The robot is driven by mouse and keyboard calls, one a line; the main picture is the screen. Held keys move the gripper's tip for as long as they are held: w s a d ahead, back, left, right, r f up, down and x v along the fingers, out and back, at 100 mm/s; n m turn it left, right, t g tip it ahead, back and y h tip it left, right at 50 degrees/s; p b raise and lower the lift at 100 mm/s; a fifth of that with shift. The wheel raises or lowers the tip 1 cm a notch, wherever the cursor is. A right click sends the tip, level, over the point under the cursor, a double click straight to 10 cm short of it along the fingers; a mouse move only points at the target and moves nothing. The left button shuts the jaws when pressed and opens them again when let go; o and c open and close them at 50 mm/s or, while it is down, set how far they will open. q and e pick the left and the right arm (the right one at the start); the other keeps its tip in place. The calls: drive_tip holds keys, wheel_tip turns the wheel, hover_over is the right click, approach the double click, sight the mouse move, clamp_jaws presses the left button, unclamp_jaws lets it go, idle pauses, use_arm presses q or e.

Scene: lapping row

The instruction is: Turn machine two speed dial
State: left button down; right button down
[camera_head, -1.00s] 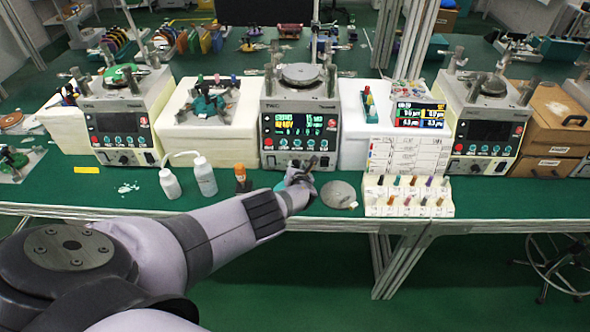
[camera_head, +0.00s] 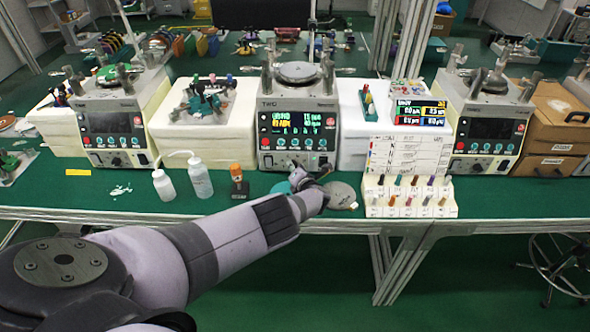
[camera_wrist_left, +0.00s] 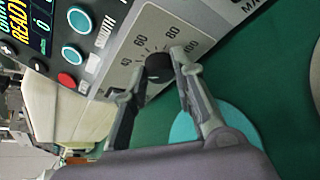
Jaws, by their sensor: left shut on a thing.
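Machine two (camera_head: 297,117) stands in the middle of the bench in the head view, with the word TWO on its top edge and a lit screen. Its speed dial (camera_wrist_left: 158,67) is a black knob on a pale plate with printed numbers in the left wrist view. My left gripper (camera_head: 309,174) is at the lower front of this machine. In the left wrist view its fingers (camera_wrist_left: 158,77) are on both sides of the dial, shut on it. In the head view the gripper and arm hide the dial. My right gripper is in neither view.
Two white bottles (camera_head: 199,176) and an orange-topped bottle (camera_head: 238,179) stand left of my gripper. A grey disc (camera_head: 341,194) lies just right of it. A white rack of coloured pegs (camera_head: 409,200) stands further right. Similar machines (camera_head: 113,122) (camera_head: 486,122) flank machine two.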

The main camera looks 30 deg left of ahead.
use_arm(q)
drive_tip(key=c, duration=1.3)
unclamp_jaws()
drive_tip(key=shift+c, duration=0.2)
